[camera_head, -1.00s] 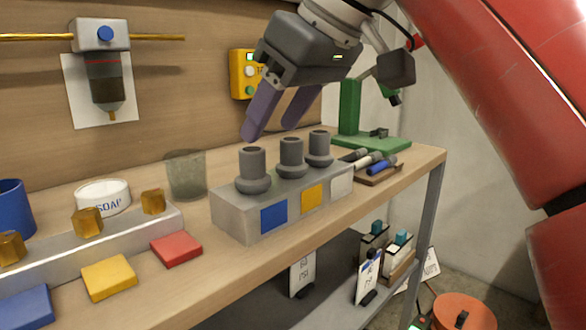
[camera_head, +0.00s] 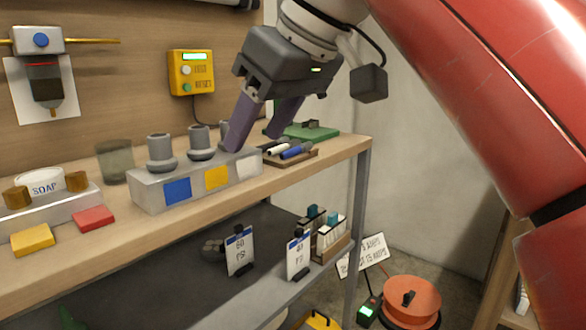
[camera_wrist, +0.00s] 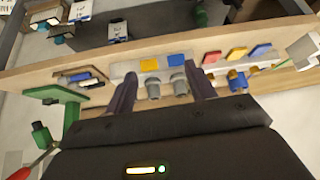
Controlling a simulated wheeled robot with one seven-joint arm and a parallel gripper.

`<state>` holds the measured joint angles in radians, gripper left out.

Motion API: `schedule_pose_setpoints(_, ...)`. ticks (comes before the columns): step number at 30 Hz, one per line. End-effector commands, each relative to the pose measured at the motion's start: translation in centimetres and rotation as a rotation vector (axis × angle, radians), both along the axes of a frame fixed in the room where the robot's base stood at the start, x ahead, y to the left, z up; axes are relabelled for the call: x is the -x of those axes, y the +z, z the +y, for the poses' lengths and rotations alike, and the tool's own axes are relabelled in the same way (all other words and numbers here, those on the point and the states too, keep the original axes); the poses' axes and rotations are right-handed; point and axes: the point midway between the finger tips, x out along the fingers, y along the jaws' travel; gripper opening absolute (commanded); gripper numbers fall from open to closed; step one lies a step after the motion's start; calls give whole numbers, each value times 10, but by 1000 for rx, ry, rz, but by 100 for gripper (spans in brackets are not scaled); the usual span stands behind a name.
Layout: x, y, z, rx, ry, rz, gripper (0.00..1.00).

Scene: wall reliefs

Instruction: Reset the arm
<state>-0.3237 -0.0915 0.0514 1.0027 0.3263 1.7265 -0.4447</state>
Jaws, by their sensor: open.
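My gripper (camera_head: 262,122) is open and empty in the head view, its two purple fingers pointing down and spread apart. In that view the fingers overlap the right end of a grey block (camera_head: 145,196) with grey knobbed posts on top and blue, yellow and white squares on its front. One finger partly hides the rightmost post. In the wrist view my gripper (camera_wrist: 158,90) straddles the view of two grey posts, with nothing held between the fingers. Whether the fingers touch the block cannot be told.
A tray of markers (camera_head: 291,153), a green stand (camera_head: 312,132), a clear cup (camera_head: 115,161) and a soap dish (camera_head: 43,181) are on the workbench. A yellow button box (camera_head: 191,72) is on the wall. The lower shelf holds cards (camera_head: 239,251). An orange reel (camera_head: 411,302) is on the floor.

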Motion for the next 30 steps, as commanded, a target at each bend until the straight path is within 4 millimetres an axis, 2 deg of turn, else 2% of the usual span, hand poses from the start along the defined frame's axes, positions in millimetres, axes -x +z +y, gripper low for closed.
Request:
schedule_pose_setpoints(8, -5, -32, -24, 3, -150, 24, 55)
schedule_pose_setpoints(14, -5, -77, -55, 9, -320, 46, 55)
schedule_pose_setpoints(17, 0, -114, -79, 15, -442, 58, 55)
schedule_pose_setpoints(24, 32, -233, -144, 36, -742, 71, 55)
schedule_pose_setpoints(27, 50, -280, -165, 45, -837, 73, 55)
schedule_pose_setpoints(30, 65, -316, -178, 52, -902, 73, 55)
